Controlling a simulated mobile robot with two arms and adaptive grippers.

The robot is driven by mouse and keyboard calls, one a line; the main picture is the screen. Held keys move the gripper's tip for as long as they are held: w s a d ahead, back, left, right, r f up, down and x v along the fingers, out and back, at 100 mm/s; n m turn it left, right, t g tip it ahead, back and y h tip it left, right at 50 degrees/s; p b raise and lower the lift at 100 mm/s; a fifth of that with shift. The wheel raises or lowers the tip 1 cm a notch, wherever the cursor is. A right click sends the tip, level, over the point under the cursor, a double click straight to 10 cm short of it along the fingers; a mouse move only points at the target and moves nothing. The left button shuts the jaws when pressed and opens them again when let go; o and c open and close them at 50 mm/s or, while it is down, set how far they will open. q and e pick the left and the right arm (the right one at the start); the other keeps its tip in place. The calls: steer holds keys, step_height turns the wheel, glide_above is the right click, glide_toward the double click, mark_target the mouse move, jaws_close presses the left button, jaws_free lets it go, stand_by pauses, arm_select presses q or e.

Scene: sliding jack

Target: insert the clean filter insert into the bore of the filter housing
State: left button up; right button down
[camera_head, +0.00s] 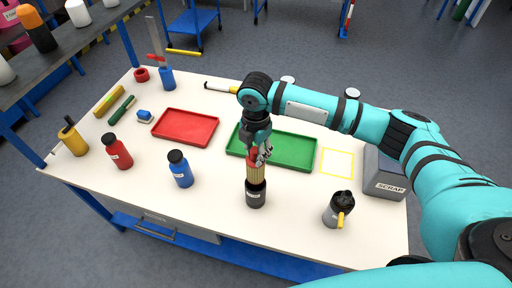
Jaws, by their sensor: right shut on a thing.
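The filter insert (255,173) has a tan pleated body and a red upper end. My right gripper (259,158) reaches down from above and is shut on the insert's red upper end. The filter housing (256,195) is a short black cylinder with a pale label, upright on the bench. The insert stands roughly upright over the housing, and its lower end meets the housing's top in the picture. The bore is hidden, so I cannot tell how far the insert is inside. My left gripper is not in view.
The bench holds an empty green tray (308,162), a red tray (186,139), a scrap bin (384,186), a dark container with a yellow handle (338,210), a blue bottle (180,172) and a red bottle (117,153). A yellow outlined square (337,172) is empty.

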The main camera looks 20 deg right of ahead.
mark_target(256, 177)
steer(key=shift+w+f+b, duration=0.1)
steer(key=shift+f+b, duration=0.2)
steer(key=shift+f, duration=0.85)
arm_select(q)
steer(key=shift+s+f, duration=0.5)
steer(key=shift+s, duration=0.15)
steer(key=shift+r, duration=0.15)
arm_select(e)
steer(key=shift+r, duration=0.1)
arm_select(q)
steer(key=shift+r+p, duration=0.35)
steer(key=shift+p, duration=0.15)
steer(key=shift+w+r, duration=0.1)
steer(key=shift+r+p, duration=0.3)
steer(key=shift+p, duration=0.1)
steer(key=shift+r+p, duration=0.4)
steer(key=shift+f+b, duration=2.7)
arm_select(e)
steer(key=shift+f, duration=5.35)
steer(key=c, duration=0.9)
jaws_free()
steer(key=shift+c, duration=0.2)
